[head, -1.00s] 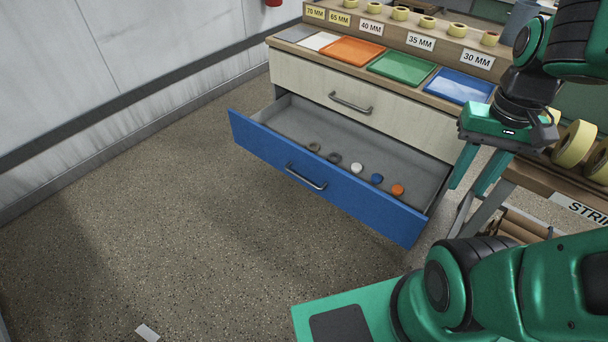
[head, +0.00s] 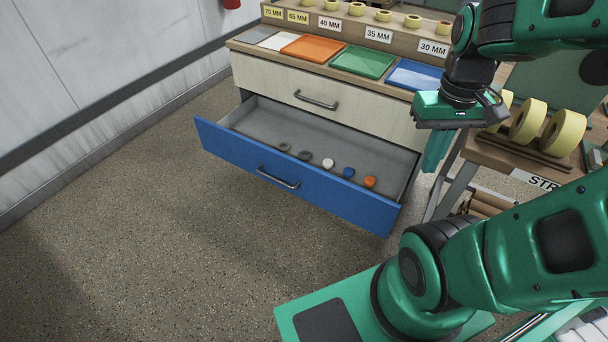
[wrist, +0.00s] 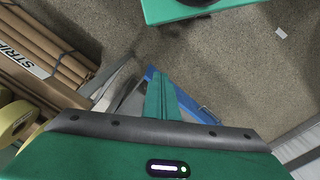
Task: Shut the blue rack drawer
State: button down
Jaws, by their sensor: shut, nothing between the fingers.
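The blue rack drawer (head: 290,182) is the lower drawer of the rack and is pulled far out. Its blue front has a grey bar handle (head: 278,177). Small rings and caps lie inside it, among them a white cap (head: 328,163) and an orange cap (head: 369,182). My gripper (head: 432,165) is shut and empty, fingers pointing down. In the head view it appears just right of the drawer's right end; I cannot tell its exact distance. In the wrist view the shut fingers (wrist: 162,97) overlap part of the blue drawer (wrist: 182,92).
The upper cream drawer (head: 310,95) is shut. Orange, green and blue trays (head: 415,76) lie on the rack top. A bench with yellow tape rolls (head: 528,120) stands at right, close to my arm. The floor (head: 130,240) in front of the drawer is clear.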

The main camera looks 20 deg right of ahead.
jog(key=w+f+n+h, duration=0.1)
jog(key=w+f+n, duration=0.3)
jog(key=w+n, duration=0.35)
jog(key=n+t+h, duration=0.2)
jog(key=n+t, duration=0.1)
jog(key=n, duration=1.9)
send_near(321, 175)
jog(key=s+a+r, duration=0.3)
jog(key=s+a, duration=0.2)
jog(key=shift+w+d+f, duration=0.85)
jog(key=shift+d+f, duration=0.25)
jog(key=shift+f, duration=0.5)
jog(key=shift+w+d+f, duration=0.85)
jog(key=shift+d+f, duration=0.3)
jog(key=shift+f, duration=0.45)
jog(key=shift+w+d+f, duration=0.85)
jog(key=shift+d+f, duration=0.25)
jog(key=shift+f, duration=0.45)
